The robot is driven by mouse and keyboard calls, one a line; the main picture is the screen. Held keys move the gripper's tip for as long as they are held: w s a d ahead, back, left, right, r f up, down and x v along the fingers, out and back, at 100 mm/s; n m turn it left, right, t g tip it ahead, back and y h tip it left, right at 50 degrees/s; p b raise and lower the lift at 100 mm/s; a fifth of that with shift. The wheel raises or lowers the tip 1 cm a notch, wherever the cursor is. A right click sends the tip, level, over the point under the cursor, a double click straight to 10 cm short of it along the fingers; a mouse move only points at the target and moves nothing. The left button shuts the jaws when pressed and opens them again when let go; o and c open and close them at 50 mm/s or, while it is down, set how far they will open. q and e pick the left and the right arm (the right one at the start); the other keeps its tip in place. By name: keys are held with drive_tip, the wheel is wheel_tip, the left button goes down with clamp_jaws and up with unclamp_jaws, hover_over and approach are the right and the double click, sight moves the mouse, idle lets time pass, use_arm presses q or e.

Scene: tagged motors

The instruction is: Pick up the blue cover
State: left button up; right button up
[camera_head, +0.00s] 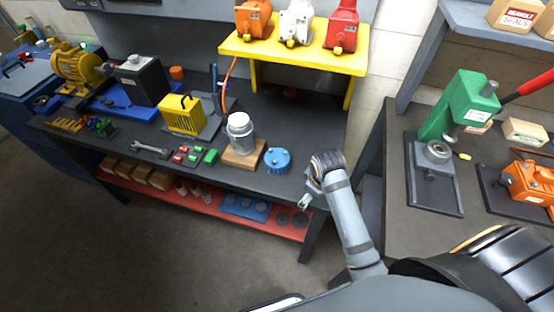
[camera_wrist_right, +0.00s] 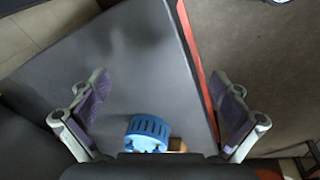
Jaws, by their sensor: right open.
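The blue cover (camera_head: 277,160) is a short, round, ribbed piece lying on the dark workbench (camera_head: 225,185) near its front right part. In the right wrist view the blue cover (camera_wrist_right: 148,133) shows low in the picture, close to the gripper's base and between the two fingers. My right gripper (camera_head: 308,194) is to the right of the cover, near the bench's right end, and apart from it. In the wrist view the right gripper's (camera_wrist_right: 165,92) fingers are spread wide with nothing held between them. My left gripper is not in view.
A silver canister (camera_head: 240,132) on a wooden block (camera_head: 243,155) stands just left of the cover. Small red and green blocks (camera_head: 195,154) and a wrench (camera_head: 149,148) lie further left. A yellow shelf (camera_head: 300,55) rises behind. A second bench (camera_head: 400,228) stands right.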

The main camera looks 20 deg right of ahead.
sight(276, 157)
drive_tip(key=w+a+n, duration=0.1)
drive_tip(key=w, duration=0.2)
drive_tip(key=w+a+r+n, duration=0.1)
drive_tip(key=w+n, duration=0.1)
drive_tip(key=w+r+n, duration=0.1)
drive_tip(key=w, duration=0.2)
drive_tip(key=shift+w+a+r+n+g+y, duration=0.15)
drive_tip(key=shift+w+a+n+g+y, duration=0.15)
drive_tip(key=shift+w+a+n+g, duration=0.1)
drive_tip(key=w+a+r+n, duration=0.1)
drive_tip(key=w+r+n, duration=0.1)
drive_tip(key=w+a+r+n+g, duration=0.1)
drive_tip(key=w+a+r+n, duration=0.1)
drive_tip(key=w, duration=0.1)
drive_tip(key=w+a+r+n, duration=0.1)
drive_tip(key=w+r+n, duration=0.1)
drive_tip(key=shift+w+a+r+n, duration=0.3)
drive_tip(key=shift+w+r, duration=0.1)
drive_tip(key=shift+w+a+r, duration=0.1)
drive_tip(key=shift+r, duration=0.2)
drive_tip(key=shift+f, duration=0.35)
wheel_tip(276, 157, down, 5)
drive_tip(key=shift+r+p, duration=0.2)
drive_tip(key=shift+p, duration=0.3)
drive_tip(key=shift+f, duration=0.35)
wheel_tip(276, 157, down, 4)
drive_tip(key=shift+f+p, duration=0.25)
drive_tip(key=shift+p, duration=0.4)
drive_tip(key=c, duration=1.3)
